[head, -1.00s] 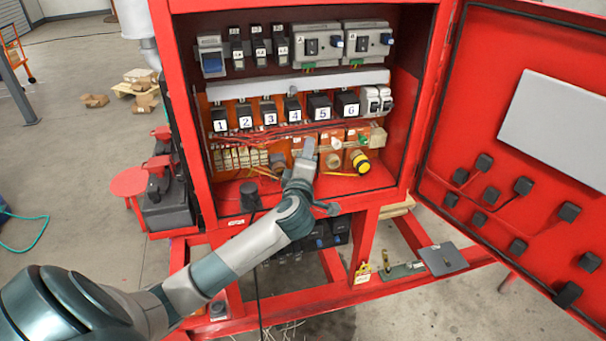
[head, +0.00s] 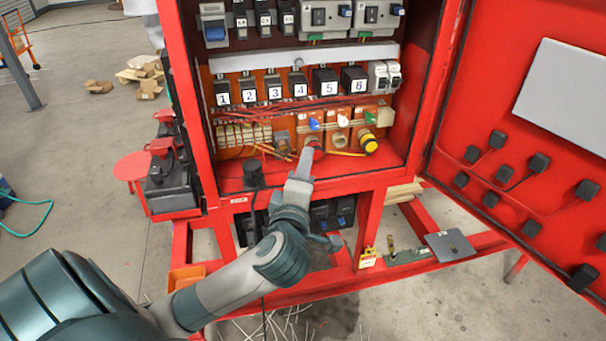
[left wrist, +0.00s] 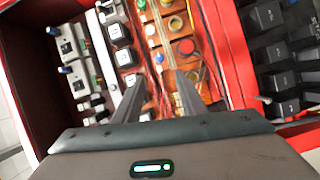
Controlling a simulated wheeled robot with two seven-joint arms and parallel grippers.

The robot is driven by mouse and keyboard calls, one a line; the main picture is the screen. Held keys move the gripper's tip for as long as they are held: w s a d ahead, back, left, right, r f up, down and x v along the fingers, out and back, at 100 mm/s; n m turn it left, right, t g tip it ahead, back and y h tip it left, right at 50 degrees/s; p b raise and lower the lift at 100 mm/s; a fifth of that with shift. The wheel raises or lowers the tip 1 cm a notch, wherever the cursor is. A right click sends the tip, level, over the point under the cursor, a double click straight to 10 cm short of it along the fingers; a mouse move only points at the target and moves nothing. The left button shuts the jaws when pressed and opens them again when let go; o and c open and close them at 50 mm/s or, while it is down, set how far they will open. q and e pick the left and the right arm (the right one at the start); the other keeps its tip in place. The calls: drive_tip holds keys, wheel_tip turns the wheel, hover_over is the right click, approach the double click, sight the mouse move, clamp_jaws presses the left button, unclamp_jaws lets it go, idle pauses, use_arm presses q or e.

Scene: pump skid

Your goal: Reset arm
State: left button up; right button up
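My left arm reaches up to the front of the open red cabinet (head: 189,120). Its gripper (head: 303,160) is in front of the lower row of buttons, at the cabinet's bottom opening. In the left wrist view the gripper's two fingers (left wrist: 160,85) are spread apart with nothing between them, so it is open and empty. A red button (left wrist: 186,46) shows beyond the fingertips; in the head view it is mostly hidden behind them. A blue button (head: 314,124) and a yellow knob (head: 369,144) are near it. My right gripper is not in view.
Black modules numbered 1 to 6 (head: 274,88) sit above the buttons. The cabinet door (head: 480,100) stands open at the right. A grey plate (head: 450,244) lies on the lower red frame. Boxes (head: 140,78) lie on the floor at the left.

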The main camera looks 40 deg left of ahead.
use_arm(q)
drive_tip(key=shift+s+d, duration=0.3)
drive_tip(key=shift+s, duration=0.35)
drive_tip(key=shift+r, duration=0.1)
